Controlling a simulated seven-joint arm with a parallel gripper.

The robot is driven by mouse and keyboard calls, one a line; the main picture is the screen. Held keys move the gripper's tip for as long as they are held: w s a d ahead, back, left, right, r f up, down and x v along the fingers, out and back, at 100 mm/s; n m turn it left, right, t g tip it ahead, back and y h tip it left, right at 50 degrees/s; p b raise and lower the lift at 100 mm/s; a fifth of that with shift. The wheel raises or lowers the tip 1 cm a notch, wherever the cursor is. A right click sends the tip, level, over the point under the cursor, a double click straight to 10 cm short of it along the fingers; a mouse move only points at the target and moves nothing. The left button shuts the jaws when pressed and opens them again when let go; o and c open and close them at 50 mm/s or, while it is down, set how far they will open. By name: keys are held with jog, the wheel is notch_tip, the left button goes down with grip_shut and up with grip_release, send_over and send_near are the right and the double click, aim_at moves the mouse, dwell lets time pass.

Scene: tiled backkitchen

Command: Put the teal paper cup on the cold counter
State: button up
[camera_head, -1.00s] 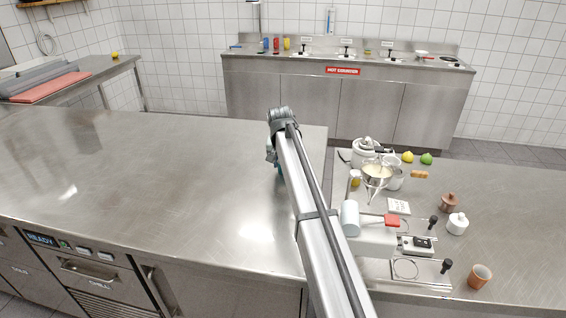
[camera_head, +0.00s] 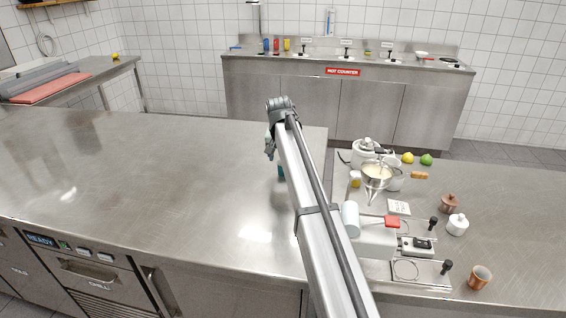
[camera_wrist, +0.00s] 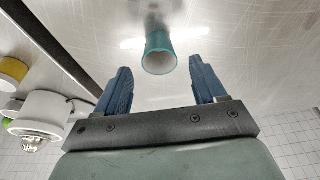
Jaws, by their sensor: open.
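The teal paper cup (camera_head: 281,170) stands on the long steel counter (camera_head: 140,180) near its right end, partly hidden behind my arm in the head view. In the wrist view the cup (camera_wrist: 159,58) shows its round rim towards me, just beyond the fingertips and between their lines. My gripper (camera_head: 270,152) is above the cup, and in the wrist view its two blue fingers (camera_wrist: 160,68) are spread wide with nothing between them. The counter's front has a panel marked READY (camera_head: 42,240) and a drawer marked CHILL. The fingers do not appear to touch the cup.
A lower-right steel counter holds a white pot (camera_head: 366,150), a sieve (camera_head: 377,172) with pale contents, a copper cup (camera_head: 480,277), a white jar (camera_head: 457,224) and fruit. A counter labelled HOT COUNTER (camera_head: 343,71) stands at the back. The long counter's left and middle are clear.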

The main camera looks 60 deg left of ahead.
jog(key=v, duration=0.8)
dwell(0.4)
